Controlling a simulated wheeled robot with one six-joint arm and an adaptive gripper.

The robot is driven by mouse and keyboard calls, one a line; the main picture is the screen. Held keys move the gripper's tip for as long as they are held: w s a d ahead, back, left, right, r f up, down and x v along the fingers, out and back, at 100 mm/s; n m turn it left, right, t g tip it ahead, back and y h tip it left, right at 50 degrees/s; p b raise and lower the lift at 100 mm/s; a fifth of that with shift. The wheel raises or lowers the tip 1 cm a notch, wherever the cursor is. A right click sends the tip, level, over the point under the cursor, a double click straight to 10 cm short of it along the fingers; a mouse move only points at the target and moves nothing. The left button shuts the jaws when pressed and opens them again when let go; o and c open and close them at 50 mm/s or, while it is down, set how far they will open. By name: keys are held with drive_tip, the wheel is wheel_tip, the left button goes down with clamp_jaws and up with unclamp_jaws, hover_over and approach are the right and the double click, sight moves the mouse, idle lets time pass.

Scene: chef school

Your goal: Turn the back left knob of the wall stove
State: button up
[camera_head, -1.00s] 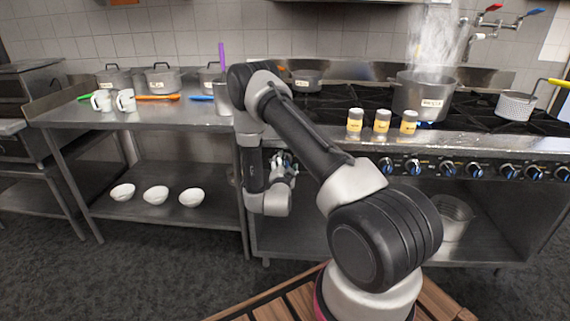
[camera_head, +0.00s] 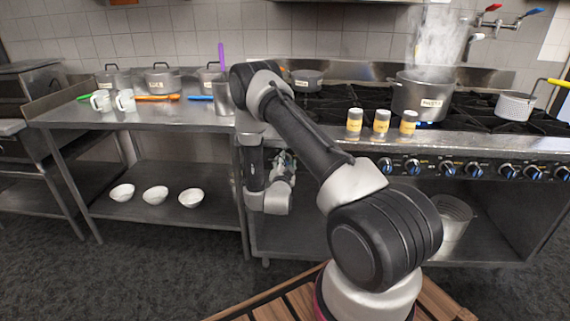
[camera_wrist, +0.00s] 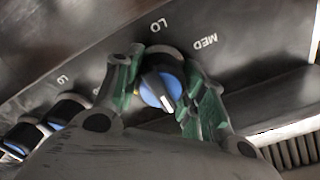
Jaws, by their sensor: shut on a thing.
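The stove (camera_head: 480,146) has a row of black knobs with blue faces along its front. My gripper (camera_head: 284,164) is at the left end of this row, low in front of the stove. In the wrist view, my gripper (camera_wrist: 163,84) has one finger on each side of a blue-faced knob (camera_wrist: 160,88) and is shut on it. The panel print "LO" and "MED" shows above this knob. In the head view, the held knob is mostly hidden by my gripper and arm.
Two more knobs (camera_wrist: 69,108) sit left of the held one in the wrist view. Three yellow-labelled shakers (camera_head: 381,121) stand on the stove's front ledge. A steaming pot (camera_head: 424,95) is on a burner. A steel table (camera_head: 150,118) adjoins at left.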

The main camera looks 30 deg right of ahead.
drive_tip(key=n, duration=0.4)
drive_tip(key=shift+n, duration=0.3)
drive_tip(key=n, duration=0.3)
drive_tip(key=shift+a+n, duration=0.1)
drive_tip(key=shift+n, duration=0.2)
drive_tip(key=n, duration=0.3)
drive_tip(key=shift+n, duration=0.3)
drive_tip(key=n, duration=0.3)
drive_tip(key=shift+f+n, duration=0.1)
drive_tip(key=shift+n, duration=0.3)
drive_tip(key=n, duration=0.4)
drive_tip(key=shift+a, duration=0.1)
drive_tip(key=n, duration=0.8)
drive_tip(key=shift+f, duration=0.15)
drive_tip(key=shift+n, duration=1.8)
